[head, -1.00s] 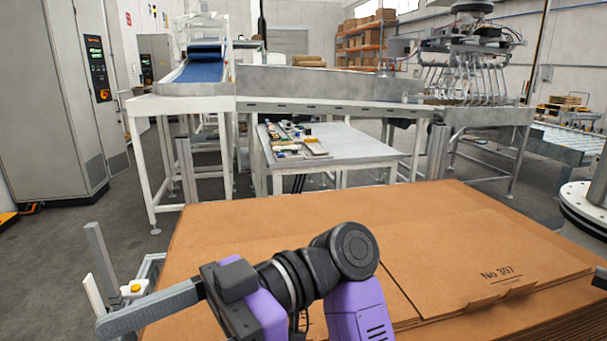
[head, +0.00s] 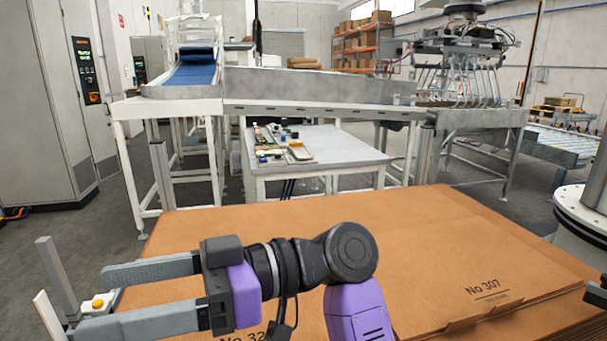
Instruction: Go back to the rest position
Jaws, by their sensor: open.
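My gripper (head: 108,301) is in the lower left of the head view. Its two grey fingers point left and stand apart, with nothing between them. My black and purple wrist is to the right of the fingers, over the stack of flat brown cardboard (head: 420,240). The fingertips reach past the left edge of the cardboard, near a grey upright post and a small box with a yellow button (head: 97,304). Whether the fingers touch these cannot be told.
A grey table (head: 345,150) with several small items stands beyond the cardboard, under a metal conveyor frame (head: 310,85). A grey cabinet (head: 35,110) is at the left. A white round machine base (head: 585,215) is at the right. Grey floor is clear at the left.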

